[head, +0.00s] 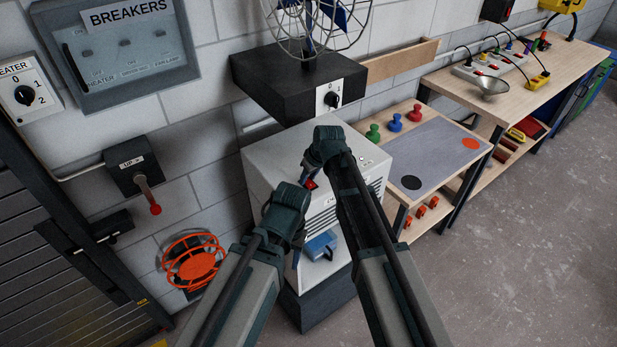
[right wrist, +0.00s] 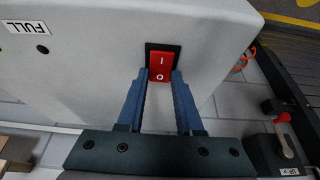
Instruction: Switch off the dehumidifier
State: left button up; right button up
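The dehumidifier (head: 270,160) is a pale grey cabinet against the wall in the middle of the head view. Its red rocker switch (head: 311,184) shows between my two arms. In the right wrist view the rocker (right wrist: 160,66) is marked I and O, O nearer the gripper, in a black surround. I cannot tell which end is pressed in. My right gripper (right wrist: 159,76) is open, its blue fingers apart with tips beside the rocker's O end; contact cannot be told. In the head view my right arm hides the gripper's fingers.
A fan on a black shelf (head: 270,80) is above the dehumidifier. A lever box marked UP (head: 131,170) and an orange reel (head: 193,265) are to the left. A low table with a grey mat (head: 440,150) is at right. The floor at right is clear.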

grip_shut()
jog(key=shift+w+a+r+g+h+p, duration=0.15)
jog(key=shift+w+g+h+p, duration=0.15)
jog(key=shift+g+p, duration=0.15)
jog(key=shift+w+a+g+h, duration=0.1)
jog(key=shift+w+g+h, duration=0.05)
jog(key=shift+g+h, duration=0.2)
jog(key=shift+f+g+h+p, duration=0.2)
jog(key=shift+g+h+p, duration=0.1)
jog(key=shift+g, duration=0.2)
jog(key=o, duration=0.7)
grip_release()
